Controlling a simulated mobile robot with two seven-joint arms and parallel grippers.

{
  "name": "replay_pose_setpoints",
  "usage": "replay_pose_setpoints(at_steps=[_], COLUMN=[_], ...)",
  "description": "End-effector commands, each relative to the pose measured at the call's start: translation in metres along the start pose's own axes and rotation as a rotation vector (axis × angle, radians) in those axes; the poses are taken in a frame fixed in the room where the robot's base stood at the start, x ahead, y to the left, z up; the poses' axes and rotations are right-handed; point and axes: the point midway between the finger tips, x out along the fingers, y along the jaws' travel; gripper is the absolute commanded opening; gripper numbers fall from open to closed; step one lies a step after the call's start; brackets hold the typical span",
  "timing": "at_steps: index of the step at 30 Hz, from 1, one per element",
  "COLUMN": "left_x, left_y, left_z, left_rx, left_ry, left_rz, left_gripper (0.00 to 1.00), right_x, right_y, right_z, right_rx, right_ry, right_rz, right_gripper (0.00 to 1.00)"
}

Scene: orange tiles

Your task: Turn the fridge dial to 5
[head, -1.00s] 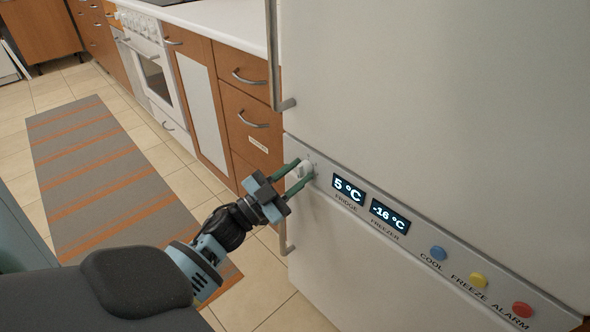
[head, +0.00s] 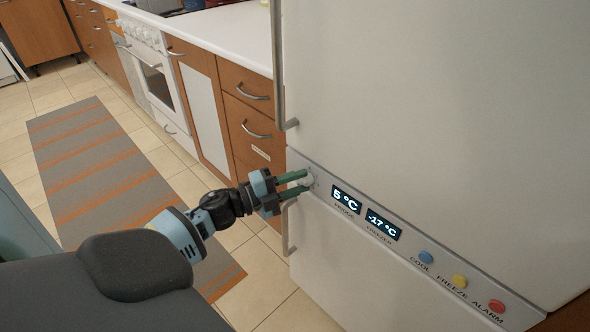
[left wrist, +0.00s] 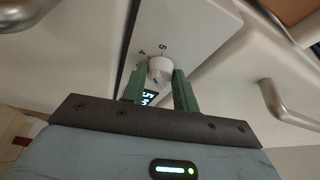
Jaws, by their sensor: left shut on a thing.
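The white round dial (head: 307,181) sits at the left end of the fridge's control panel, mostly hidden by my fingers in the head view. In the left wrist view the dial (left wrist: 160,68) shows between my two green fingers, with marks that look like 4 and 5 beside it. I cannot tell exactly where its pointer stands. My left gripper (head: 303,181) is shut on the dial. The fridge display (head: 346,199) reads 5 °C and the freezer display (head: 383,224) reads -17 °C. My right gripper is not in view.
Blue (head: 426,257), yellow (head: 459,281) and red (head: 496,306) buttons sit further right on the panel. An upper door handle (head: 279,75) and a lower one (head: 289,235) are near the dial. Drawers stand behind, and a striped rug (head: 110,180) lies on the tiled floor.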

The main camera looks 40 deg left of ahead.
Motion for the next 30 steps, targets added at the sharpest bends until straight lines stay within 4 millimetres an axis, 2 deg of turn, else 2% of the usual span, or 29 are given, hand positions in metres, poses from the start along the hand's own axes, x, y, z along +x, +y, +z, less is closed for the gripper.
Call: replay_pose_setpoints(at_steps=[12, 30], left_x=[0.0, 0.0], left_y=[-0.004, -0.002], left_z=[-0.001, -0.001], left_rx=[0.267, 0.352], left_ry=[0.0, -0.001], left_rz=[0.112, 0.148], left_gripper=[0.06, 0.06], right_x=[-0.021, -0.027], right_y=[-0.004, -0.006], right_z=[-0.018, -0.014], right_rx=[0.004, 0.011], right_ry=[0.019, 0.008], right_rz=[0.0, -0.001], right_gripper=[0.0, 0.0])
